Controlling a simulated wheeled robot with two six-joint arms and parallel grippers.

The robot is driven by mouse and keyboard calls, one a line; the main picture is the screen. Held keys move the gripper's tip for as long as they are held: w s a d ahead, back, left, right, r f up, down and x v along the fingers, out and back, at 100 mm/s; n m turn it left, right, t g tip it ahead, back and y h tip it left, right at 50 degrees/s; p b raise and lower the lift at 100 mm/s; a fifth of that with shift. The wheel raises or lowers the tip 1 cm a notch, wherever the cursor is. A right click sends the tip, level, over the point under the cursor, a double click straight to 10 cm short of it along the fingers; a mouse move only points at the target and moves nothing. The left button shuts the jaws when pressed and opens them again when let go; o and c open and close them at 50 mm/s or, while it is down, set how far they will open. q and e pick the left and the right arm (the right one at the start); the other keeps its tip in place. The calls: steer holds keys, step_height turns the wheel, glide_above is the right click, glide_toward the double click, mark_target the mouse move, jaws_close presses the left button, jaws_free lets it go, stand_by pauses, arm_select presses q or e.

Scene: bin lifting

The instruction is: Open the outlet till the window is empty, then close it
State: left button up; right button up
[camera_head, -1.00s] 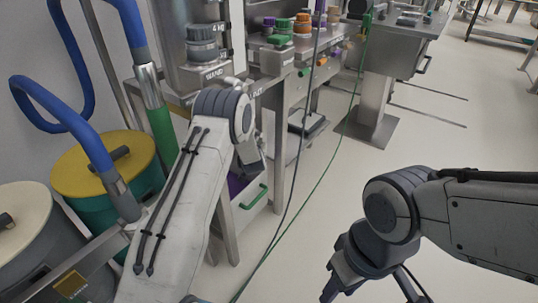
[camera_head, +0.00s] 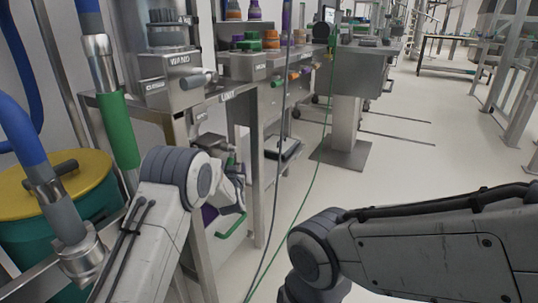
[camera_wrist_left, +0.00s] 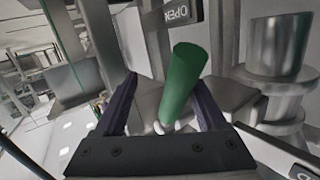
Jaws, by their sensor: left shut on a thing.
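My left gripper (camera_head: 238,190) is by the steel frame below the bench in the head view, partly hidden by its own wrist. In the left wrist view, a green cylindrical handle (camera_wrist_left: 186,80) stands tilted between the two dark fingers, and the gripper (camera_wrist_left: 163,115) is shut on it. A dark plate (camera_wrist_left: 178,12) lettered OPEN is just behind the handle. In the head view only a small green bit (camera_head: 231,160) shows at the gripper. The window and its contents cannot be made out. My right arm crosses the lower right; its fingers are out of frame.
A teal drum with a yellow lid (camera_head: 60,185) and a blue hose (camera_head: 28,145) stand at left. A steel bench (camera_head: 195,98) carries a vessel and coloured caps. A green bar handle (camera_head: 231,225) is low beside my gripper. A green cable hangs at mid-picture.

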step_height(320, 180, down, 6)
steer(key=b, duration=0.4)
arm_select(q)
steer(key=s+d+t+p, duration=0.1)
steer(key=s+d+p, duration=0.1)
steer(key=s+p, duration=0.5)
steer(key=s+d+r+m+g+h+p, duration=0.1)
steer(key=s+d+r+g+p, duration=0.3)
steer(key=s+r+p, duration=0.5)
steer(key=s+d+r+m+g+h+p, duration=0.2)
steer(key=s+d+r+g+h+p, duration=0.2)
steer(key=s+r+p, duration=0.5)
step_height(320, 180, up, 5)
steer(key=d+p, duration=0.1)
steer(key=d, duration=0.1)
steer(key=shift+d+p, duration=0.3)
steer(key=shift+d, duration=0.05)
arm_select(e)
step_height(320, 180, up, 27)
steer(key=shift+r, duration=0.2)
